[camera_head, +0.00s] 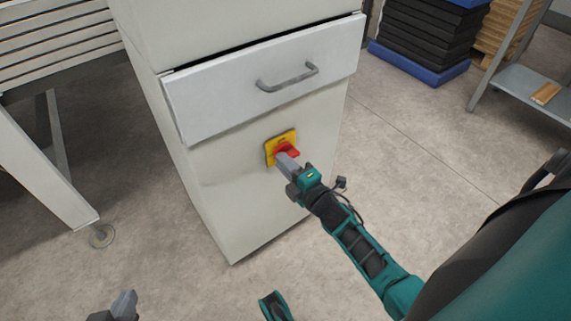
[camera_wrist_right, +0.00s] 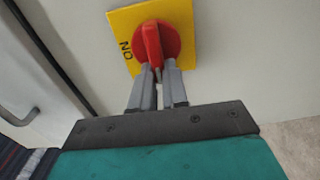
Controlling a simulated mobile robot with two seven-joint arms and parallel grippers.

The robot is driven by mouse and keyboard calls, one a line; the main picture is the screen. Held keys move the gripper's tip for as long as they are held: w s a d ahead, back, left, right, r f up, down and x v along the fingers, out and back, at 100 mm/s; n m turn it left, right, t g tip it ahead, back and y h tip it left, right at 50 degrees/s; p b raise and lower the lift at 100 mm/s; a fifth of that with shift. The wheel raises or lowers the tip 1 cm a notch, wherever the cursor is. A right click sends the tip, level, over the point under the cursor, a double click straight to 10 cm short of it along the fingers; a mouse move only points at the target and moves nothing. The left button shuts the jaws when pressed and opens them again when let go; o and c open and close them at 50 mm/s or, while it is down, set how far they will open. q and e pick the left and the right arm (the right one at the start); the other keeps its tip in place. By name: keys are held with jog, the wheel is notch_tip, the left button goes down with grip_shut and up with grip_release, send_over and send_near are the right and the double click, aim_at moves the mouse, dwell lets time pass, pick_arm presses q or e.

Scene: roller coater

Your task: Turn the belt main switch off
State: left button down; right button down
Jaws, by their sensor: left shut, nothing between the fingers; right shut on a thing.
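The belt main switch is a red rotary knob (camera_head: 288,149) on a yellow plate (camera_head: 271,150), on the front of a light grey cabinet below its drawer. In the right wrist view the red knob (camera_wrist_right: 171,35) shows its raised grip, and the yellow plate (camera_wrist_right: 124,22) bears the word ON at its left. My right gripper (camera_head: 283,159) is at the switch; its fingers (camera_wrist_right: 157,72) are shut on the lower end of the knob's grip. My left gripper (camera_head: 124,303) is shut and empty at the bottom left of the head view, away from the cabinet.
The cabinet's drawer (camera_head: 220,96) with a grey handle (camera_head: 287,77) sits above the switch and stands slightly out. A slatted table (camera_head: 57,45) is at the left. Stacked black and blue trays (camera_head: 424,35) and a metal shelf (camera_head: 520,83) are at the back right. The floor in front is clear.

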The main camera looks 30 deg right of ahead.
jog(key=shift+f+n, duration=0.1)
jog(key=shift+n, duration=0.2)
jog(key=c, duration=1.1)
grip_release()
jog(key=shift+c, duration=0.2)
jog(key=shift+s, duration=0.15)
pick_arm(q)
jog(key=shift+s+a+r+p, duration=0.15)
jog(key=shift+a+r+p, duration=0.3)
jog(key=shift+p, duration=0.9)
pick_arm(e)
jog(key=s+d, duration=0.1)
jog(key=s, duration=1.1)
jog(key=shift+s, duration=0.3)
pick_arm(q)
jog(key=shift+d, duration=0.1)
